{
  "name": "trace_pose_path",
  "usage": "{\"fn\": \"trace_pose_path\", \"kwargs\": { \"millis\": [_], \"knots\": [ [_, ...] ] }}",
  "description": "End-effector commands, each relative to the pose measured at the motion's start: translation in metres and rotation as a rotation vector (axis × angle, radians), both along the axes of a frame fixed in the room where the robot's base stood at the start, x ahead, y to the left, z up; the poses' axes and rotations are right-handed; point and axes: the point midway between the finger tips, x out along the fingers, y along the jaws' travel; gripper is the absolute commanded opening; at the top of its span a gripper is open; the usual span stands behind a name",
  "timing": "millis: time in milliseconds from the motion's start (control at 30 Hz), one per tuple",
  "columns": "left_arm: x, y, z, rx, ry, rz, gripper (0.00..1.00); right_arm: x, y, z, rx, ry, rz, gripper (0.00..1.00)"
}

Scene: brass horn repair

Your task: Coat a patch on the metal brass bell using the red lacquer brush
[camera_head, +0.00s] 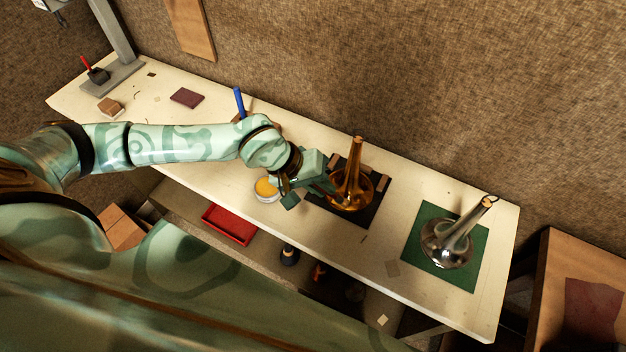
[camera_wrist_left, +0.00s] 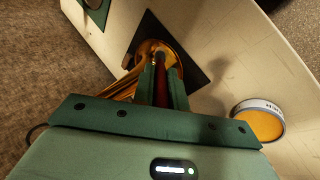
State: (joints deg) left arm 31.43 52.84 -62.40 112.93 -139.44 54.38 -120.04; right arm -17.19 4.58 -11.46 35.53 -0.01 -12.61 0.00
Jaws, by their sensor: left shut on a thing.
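The brass bell (camera_head: 353,188) stands on a black mat (camera_head: 372,213) in the middle of the bench, its narrow end up. In the left wrist view the brass bell (camera_wrist_left: 152,50) is beyond my fingertips. My left gripper (camera_head: 322,187) is right beside the bell's left side; I cannot tell whether it touches. In the left wrist view my left gripper (camera_wrist_left: 162,75) is shut on a dark red, slender thing (camera_wrist_left: 172,88), seemingly the red lacquer brush's handle. Its bristles are hidden. My right gripper is not in view.
An open round tin of yellow paste (camera_head: 266,189) sits left of my gripper. A silver bell (camera_head: 452,241) stands on a green mat (camera_head: 475,270) at right. A blue-handled tool (camera_head: 239,102) stands behind my forearm. A red tray (camera_head: 229,225) lies below the bench's front edge.

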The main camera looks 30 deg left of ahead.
Motion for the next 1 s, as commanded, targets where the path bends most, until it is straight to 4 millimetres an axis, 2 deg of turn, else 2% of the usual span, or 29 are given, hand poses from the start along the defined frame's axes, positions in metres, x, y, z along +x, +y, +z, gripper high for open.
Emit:
{"fn": "trace_pose_path", "kwargs": {
  "millis": [200, 567, 1000],
  "knots": [
    [0.000, -0.015, 0.000, 0.001, -0.001, 0.000, 0.00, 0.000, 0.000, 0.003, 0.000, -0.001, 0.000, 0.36],
    [-0.001, -0.016, 0.002, 0.001, 0.000, 0.001, 0.00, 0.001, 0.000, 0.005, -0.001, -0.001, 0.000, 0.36],
    [-0.030, -0.015, 0.042, 0.001, -0.002, -0.001, 0.00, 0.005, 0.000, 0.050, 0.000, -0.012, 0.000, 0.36]
  ]
}}
